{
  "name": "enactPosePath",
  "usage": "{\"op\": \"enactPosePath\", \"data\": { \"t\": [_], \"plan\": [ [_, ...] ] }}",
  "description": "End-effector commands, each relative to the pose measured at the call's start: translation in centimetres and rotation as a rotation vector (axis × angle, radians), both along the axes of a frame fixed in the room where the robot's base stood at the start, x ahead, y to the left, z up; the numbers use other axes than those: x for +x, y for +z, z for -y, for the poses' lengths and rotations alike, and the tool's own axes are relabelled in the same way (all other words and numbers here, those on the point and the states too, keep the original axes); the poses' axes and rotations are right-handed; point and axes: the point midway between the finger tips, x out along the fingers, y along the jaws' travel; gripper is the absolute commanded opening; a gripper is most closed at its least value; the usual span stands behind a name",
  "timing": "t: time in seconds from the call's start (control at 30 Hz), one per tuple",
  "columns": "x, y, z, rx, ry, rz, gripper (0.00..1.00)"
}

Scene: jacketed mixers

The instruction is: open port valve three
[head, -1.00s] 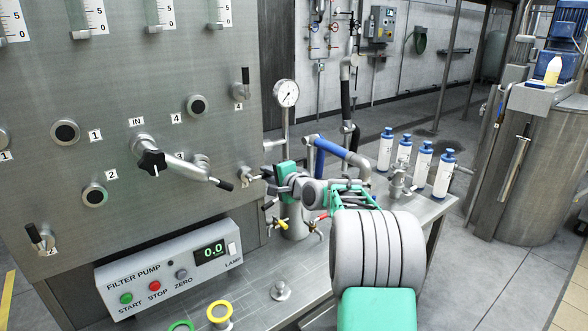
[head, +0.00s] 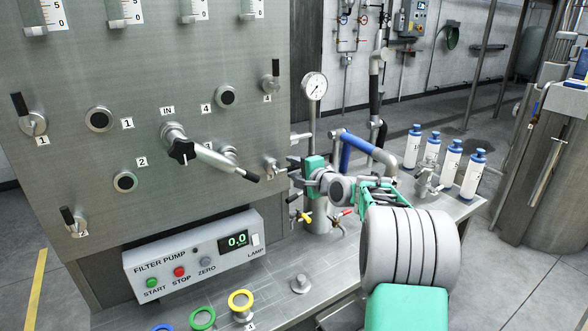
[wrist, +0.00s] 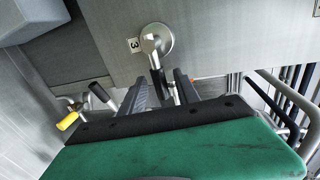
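Port valve three (wrist: 158,42) is a round silver fitting with a black lever (wrist: 157,80), beside the label 3 (wrist: 134,45) in the wrist view. My gripper (wrist: 168,82) has its two dark fingers apart, with the lever's end between them. I see no clear grip on it. In the head view the valve (head: 271,167) is at the lower right of the steel panel (head: 70,160), and my gripper (head: 294,170) is right beside it. The lever is largely hidden there.
A swing spout (head: 205,155) with a black knob juts from the panel, left of my gripper. A filter pump box (head: 195,255) stands below. Small yellow and red-handled taps (head: 302,216), a gauge (head: 314,86) and white bottles (head: 453,160) are near my arm.

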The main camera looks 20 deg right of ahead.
Motion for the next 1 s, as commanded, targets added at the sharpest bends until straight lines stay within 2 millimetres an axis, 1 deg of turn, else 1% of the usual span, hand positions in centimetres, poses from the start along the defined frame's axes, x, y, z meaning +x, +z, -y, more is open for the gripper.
{"op": "enactPosePath", "data": {
  "t": [0.17, 0.27, 0.37, 0.5, 0.63, 0.73, 1.0],
  "plan": [
    [-0.1, 0.1, 0.0, -0.001, -0.001, 0.001, 0.38],
    [-0.8, 0.2, 0.2, -0.001, -0.001, 0.002, 0.38],
    [-2.6, 0.4, 0.6, -0.003, -0.003, 0.003, 0.38],
    [-5.4, 1.0, 1.2, -0.001, -0.003, 0.003, 0.38],
    [-7.1, 1.4, 1.5, -0.001, -0.002, 0.001, 0.38],
    [-7.5, 1.5, 1.5, -0.001, 0.0, 0.0, 0.38],
    [-7.5, 1.5, 1.5, -0.001, 0.0, 0.0, 0.38]
  ]
}}
